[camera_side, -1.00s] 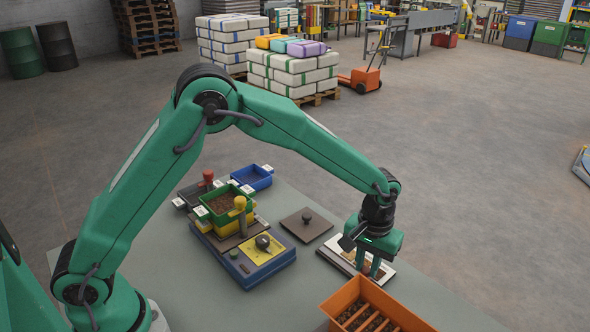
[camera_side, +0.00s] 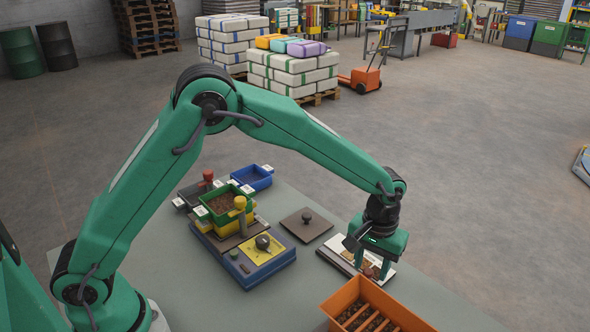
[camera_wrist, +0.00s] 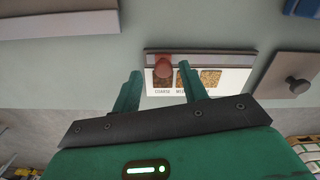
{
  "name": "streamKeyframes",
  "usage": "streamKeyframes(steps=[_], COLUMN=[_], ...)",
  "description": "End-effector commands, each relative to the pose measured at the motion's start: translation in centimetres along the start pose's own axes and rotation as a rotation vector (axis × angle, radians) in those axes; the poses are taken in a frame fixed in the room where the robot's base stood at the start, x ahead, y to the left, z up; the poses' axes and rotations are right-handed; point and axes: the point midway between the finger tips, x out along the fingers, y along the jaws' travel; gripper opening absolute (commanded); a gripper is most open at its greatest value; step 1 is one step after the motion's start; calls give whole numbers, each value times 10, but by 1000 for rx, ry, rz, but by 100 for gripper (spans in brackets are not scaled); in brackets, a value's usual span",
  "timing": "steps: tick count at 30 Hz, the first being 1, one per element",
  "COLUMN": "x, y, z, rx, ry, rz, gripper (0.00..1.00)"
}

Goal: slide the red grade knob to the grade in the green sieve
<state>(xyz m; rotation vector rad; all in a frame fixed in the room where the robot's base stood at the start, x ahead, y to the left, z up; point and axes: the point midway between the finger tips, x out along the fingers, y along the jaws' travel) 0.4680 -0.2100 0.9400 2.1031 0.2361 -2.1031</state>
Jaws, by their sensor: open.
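The red grade knob (camera_wrist: 163,67) sits at the left end of the white grade plate (camera_wrist: 228,88), above the sample labelled COARSE. Two more grain samples show to its right; their labels are partly hidden by a finger. In the side view the knob (camera_side: 370,271) shows low between my fingers. My gripper (camera_wrist: 160,72) is open, one finger on each side of the knob, with gaps visible; I cannot tell the exact height. The green sieve (camera_side: 243,207) stands on the blue-based machine and holds brown grain; its grade is too small to tell.
An orange bin (camera_side: 340,301) with dark grain stands close in front of the plate. A dark square lid with a round knob (camera_side: 306,226) lies to the left. A blue tray (camera_side: 262,184) and a dark tray with a red handle (camera_side: 208,177) sit behind the sieve.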

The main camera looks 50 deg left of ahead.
Motion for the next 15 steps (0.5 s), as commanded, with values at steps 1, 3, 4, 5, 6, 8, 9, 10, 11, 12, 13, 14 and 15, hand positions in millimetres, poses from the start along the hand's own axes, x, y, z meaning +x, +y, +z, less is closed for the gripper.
streamKeyframes(steps=[1, 3, 4, 5, 6, 8, 9, 10, 11, 12, 13, 14, 15], x=[-5, -12, -15, -19, -24, -32, -37, -41, -45, -50, -54, -57, -61], y=[0, 0, 0, 0, 1, 1, 1, 1, 1, 1, 1, 1, 1], z=[-1, -1, -1, 0, -1, -1, -1, -1, 0, 0, 0, 0, 0], rx=[0, 0, 0, 0, 0, 0, 0, 1, 1, 1, 1, 1, 1], ry=[3, 3, 3, 3, 4, 4, 5, 4, 4, 5, 5, 4, 4], rz=[2, 3, 2, 2, 3, 3, 4, 3, 3, 4, 3, 3, 3], gripper=[43, 43, 43, 43, 43, 43, 43, 43, 43, 43, 43, 43, 43])
